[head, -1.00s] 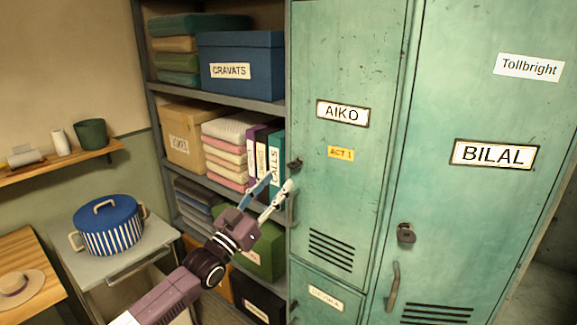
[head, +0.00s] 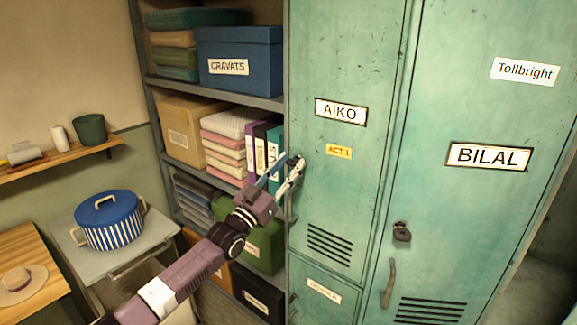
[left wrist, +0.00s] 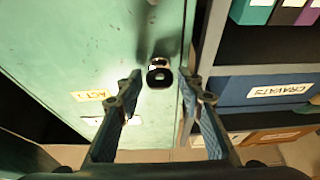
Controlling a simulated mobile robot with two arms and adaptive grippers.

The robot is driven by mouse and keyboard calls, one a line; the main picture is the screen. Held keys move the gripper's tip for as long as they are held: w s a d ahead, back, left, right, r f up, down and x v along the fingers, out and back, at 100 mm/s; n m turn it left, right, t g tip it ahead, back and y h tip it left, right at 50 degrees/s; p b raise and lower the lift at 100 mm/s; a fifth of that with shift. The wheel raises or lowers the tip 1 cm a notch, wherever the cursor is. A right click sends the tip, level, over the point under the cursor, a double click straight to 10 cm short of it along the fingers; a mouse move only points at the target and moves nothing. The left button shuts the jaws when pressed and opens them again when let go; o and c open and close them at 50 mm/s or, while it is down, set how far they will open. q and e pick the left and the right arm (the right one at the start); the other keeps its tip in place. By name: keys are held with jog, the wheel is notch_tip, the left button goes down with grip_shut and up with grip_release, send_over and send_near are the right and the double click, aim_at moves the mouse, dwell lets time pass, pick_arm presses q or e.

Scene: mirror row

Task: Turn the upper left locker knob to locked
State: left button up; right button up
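The upper left locker door labelled AIKO (head: 345,60) is green and closed. Its small dark knob sits on the door's left edge and is mostly hidden behind my fingers in the head view. The knob (left wrist: 159,76) shows in the left wrist view as a black round piece with a pale part beside it. My left gripper (head: 283,172) is open at that edge. In the left wrist view the fingertips (left wrist: 163,82) stand on either side of the knob, with gaps visible. I cannot tell whether either finger touches it. My right gripper is not in view.
The BILAL locker (head: 470,90) stands to the right with its own knob (head: 401,232) and handle (head: 389,283). A shelf with boxes and binders (head: 262,150) is close behind my left gripper. A blue striped pot (head: 110,222) stands on a cabinet at left.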

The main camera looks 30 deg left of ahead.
pick_arm(q)
grip_shut()
jog(key=m+h+b, duration=0.1)
jog(key=m, duration=0.2)
jog(key=m+g+h+b, duration=0.1)
jog(key=m+h+b, duration=0.1)
jog(key=m, duration=0.2)
jog(key=m+g+h+b, duration=0.1)
jog(key=m+h+b, duration=0.1)
jog(key=m, duration=0.2)
jog(key=shift+a, duration=0.15)
jog(key=shift+r+m+g+h, duration=0.15)
jog(key=shift+m+g+h, duration=0.35)
jog(key=shift+m, duration=0.6)
jog(key=m+g+p, duration=0.1)
jog(key=m, duration=0.2)
jog(key=shift+h, duration=0.3)
jog(key=m+g+p, duration=0.1)
jog(key=m+p, duration=0.1)
jog(key=m, duration=0.1)
jog(key=shift+r+m+g, duration=0.1)
jog(key=shift+m+g, duration=0.2)
jog(key=shift+m, duration=0.1)
jog(key=shift+m+g+p, duration=0.5)
jog(key=shift+m+p, duration=0.2)
jog(key=shift+m, duration=0.5)
